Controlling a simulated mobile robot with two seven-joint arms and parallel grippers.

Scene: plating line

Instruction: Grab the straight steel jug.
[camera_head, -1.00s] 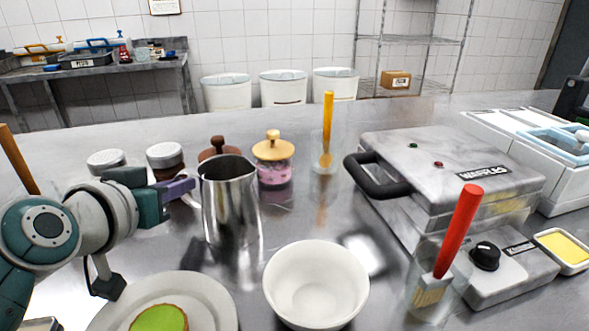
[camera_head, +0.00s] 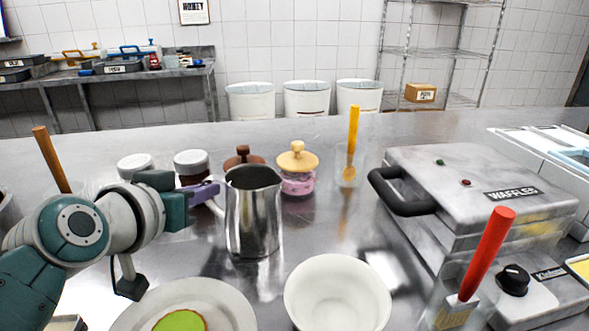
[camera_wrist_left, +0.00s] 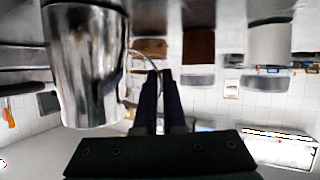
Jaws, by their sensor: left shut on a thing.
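The straight steel jug (camera_head: 252,212) is a tall, shiny cylinder standing upright on the steel counter in the middle of the head view. Its handle faces left, towards my left gripper (camera_head: 210,192). My left gripper comes in from the left with its purple fingers shut on the jug's handle. In the left wrist view, which looks upside down, the jug (camera_wrist_left: 88,65) fills the upper left and the left gripper (camera_wrist_left: 160,85) is at the thin handle. The fingers partly hide the handle. My right gripper is not in view.
Lidded jars (camera_head: 297,172) stand behind the jug. A white bowl (camera_head: 337,300) is close in front, and a plate (camera_head: 235,300) with a green-topped item is front left. The waffle maker (camera_head: 450,175) and a red-handled brush (camera_head: 487,255) are to the right.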

